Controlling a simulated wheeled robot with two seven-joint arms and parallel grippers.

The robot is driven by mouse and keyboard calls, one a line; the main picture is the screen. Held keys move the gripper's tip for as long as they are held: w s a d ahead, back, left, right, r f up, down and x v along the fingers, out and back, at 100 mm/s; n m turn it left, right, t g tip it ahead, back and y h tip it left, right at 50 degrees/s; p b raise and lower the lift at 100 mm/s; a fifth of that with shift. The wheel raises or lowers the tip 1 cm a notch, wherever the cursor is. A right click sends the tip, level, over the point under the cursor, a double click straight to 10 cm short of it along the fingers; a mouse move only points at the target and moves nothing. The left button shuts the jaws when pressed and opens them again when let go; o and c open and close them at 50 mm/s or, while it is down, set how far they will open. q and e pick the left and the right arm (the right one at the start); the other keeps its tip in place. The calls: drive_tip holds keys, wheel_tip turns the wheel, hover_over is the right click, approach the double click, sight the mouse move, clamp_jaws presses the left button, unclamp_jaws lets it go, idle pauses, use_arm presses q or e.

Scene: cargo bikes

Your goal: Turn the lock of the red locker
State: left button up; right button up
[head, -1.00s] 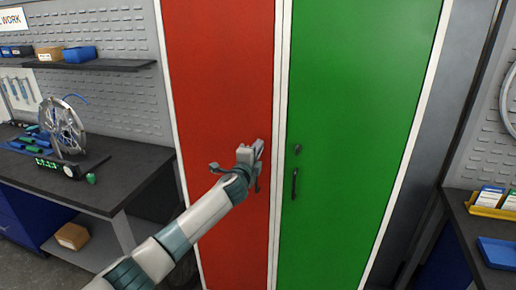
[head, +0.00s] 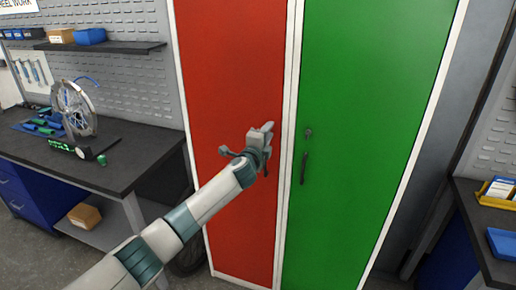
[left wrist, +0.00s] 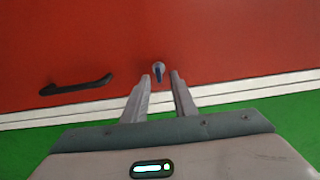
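The red locker (head: 230,80) has a tall, shut door. In the left wrist view its lock (left wrist: 158,70) is a small round metal piece with a bluish tab, upright in the picture. My left gripper (head: 263,133) is at the right part of the red door and hides the lock in the head view. In the left wrist view my left gripper (left wrist: 161,76) is open, with its fingertips on either side of the lock's lower part. I cannot tell whether they touch it. The red door's dark handle (left wrist: 76,86) is left of the fingers there. My right gripper is out of view.
A green locker (head: 375,90) with its own lock (head: 308,133) and handle (head: 303,168) adjoins on the right. A workbench (head: 100,165) with a wheel stand (head: 75,110) is at the left. Another bench (head: 490,215) with trays is at the right.

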use_arm(q)
drive_tip(key=b+v, duration=0.4)
drive_tip(key=v, duration=1.3)
